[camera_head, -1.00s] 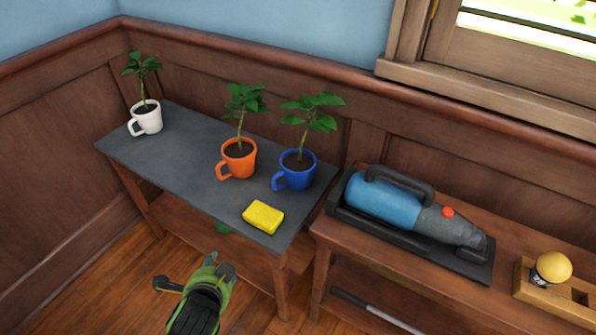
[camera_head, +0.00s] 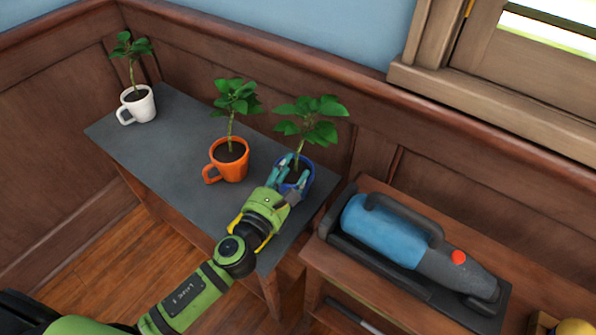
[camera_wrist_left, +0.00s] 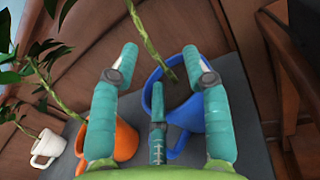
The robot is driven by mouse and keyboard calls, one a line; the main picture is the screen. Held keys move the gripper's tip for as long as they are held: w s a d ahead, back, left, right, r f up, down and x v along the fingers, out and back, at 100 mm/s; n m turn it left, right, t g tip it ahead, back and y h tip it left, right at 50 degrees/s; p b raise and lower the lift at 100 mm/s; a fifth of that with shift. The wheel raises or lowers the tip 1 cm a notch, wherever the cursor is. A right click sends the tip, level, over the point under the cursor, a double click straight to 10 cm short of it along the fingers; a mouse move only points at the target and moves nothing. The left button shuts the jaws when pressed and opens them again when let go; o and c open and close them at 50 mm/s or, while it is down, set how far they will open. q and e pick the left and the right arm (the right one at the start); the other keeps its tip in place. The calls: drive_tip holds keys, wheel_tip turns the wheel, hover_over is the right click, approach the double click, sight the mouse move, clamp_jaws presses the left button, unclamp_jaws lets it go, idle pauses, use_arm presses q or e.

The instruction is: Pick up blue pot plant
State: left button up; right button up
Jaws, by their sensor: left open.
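The blue pot plant (camera_head: 306,172) stands upright near the right end of the dark-topped table (camera_head: 170,150). Its green leaves (camera_head: 312,118) rise above the pot. My left gripper (camera_head: 289,170) is open and reaches the blue pot from the front, hiding much of it. In the left wrist view the teal fingers (camera_wrist_left: 165,75) are spread, with the blue pot (camera_wrist_left: 182,112) between and just beyond them. I cannot tell whether they touch it. My right gripper is not in view.
An orange mug plant (camera_head: 229,160) stands close left of the blue pot, and a white mug plant (camera_head: 137,104) at the far left. My left arm hides the yellow sponge's place. A blue handheld vacuum (camera_head: 385,232) lies on the wooden bench (camera_head: 345,275) to the right.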

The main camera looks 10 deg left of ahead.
sight(299, 157)
use_arm(q)
drive_tip(key=x, duration=0.5)
drive_tip(key=shift+w+a+f, duration=0.15)
drive_tip(key=shift+w+f, duration=0.05)
drive_tip(key=shift+w, duration=0.15)
clamp_jaws()
drive_tip(key=shift+r, duration=0.15)
